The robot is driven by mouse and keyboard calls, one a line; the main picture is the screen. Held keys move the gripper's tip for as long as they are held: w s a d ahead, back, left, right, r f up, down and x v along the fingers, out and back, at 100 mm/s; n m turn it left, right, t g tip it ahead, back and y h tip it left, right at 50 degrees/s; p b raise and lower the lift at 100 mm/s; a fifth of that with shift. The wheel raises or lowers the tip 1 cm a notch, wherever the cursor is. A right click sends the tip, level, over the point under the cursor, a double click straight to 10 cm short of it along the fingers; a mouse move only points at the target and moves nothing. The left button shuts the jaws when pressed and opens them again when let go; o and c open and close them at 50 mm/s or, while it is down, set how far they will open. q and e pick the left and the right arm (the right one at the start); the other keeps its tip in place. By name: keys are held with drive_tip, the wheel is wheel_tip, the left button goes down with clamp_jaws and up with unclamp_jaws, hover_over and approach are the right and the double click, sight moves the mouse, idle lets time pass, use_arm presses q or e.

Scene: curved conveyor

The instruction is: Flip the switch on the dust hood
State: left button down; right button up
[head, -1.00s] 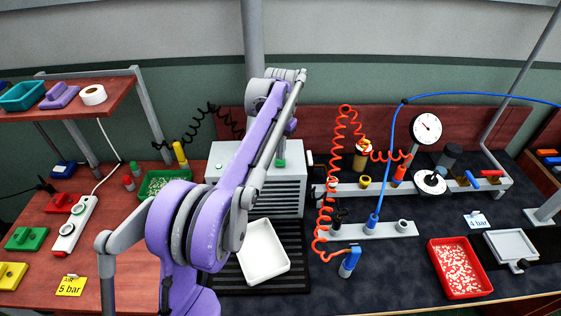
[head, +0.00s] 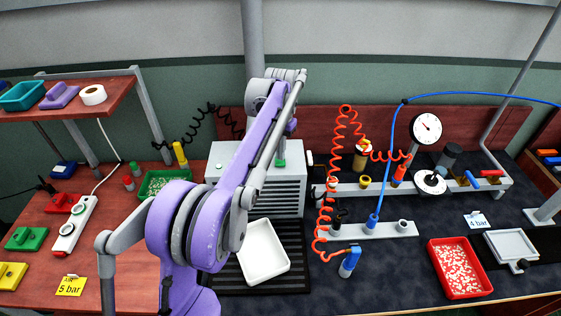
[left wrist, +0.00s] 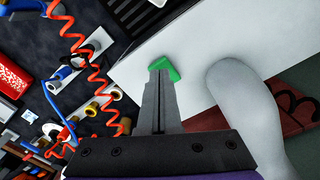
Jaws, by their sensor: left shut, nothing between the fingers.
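The dust hood (head: 290,190) is a pale grey box with a slatted front, standing at the back middle of the bench. Its green switch (head: 281,163) is on the top face and also shows in the left wrist view (left wrist: 170,67). My left gripper (head: 281,157) points down at the switch from above, partly hidden by my own arm. In the left wrist view its fingers (left wrist: 160,66) are shut and empty, with the tips at the green switch and covering part of it. Whether they touch it I cannot tell. My right gripper is not in view.
A white tray (head: 250,270) stands on a black slatted mat in front of the hood. A coiled red hose (head: 323,215) hangs right of the hood. A red tray (head: 440,275) of pale bits is at the right. A green tray (head: 150,190) stands left of the hood.

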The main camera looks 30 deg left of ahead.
sight(280, 162)
use_arm(q)
drive_tip(key=shift+f+b, duration=0.4)
drive_tip(key=shift+f, duration=0.6)
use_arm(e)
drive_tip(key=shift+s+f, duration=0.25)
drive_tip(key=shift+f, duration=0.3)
use_arm(q)
drive_tip(key=shift+r, duration=0.1)
drive_tip(key=shift+r+p, duration=1.75)
drive_tip(key=shift+r, duration=1.75)
drive_tip(key=shift+f, duration=0.1)
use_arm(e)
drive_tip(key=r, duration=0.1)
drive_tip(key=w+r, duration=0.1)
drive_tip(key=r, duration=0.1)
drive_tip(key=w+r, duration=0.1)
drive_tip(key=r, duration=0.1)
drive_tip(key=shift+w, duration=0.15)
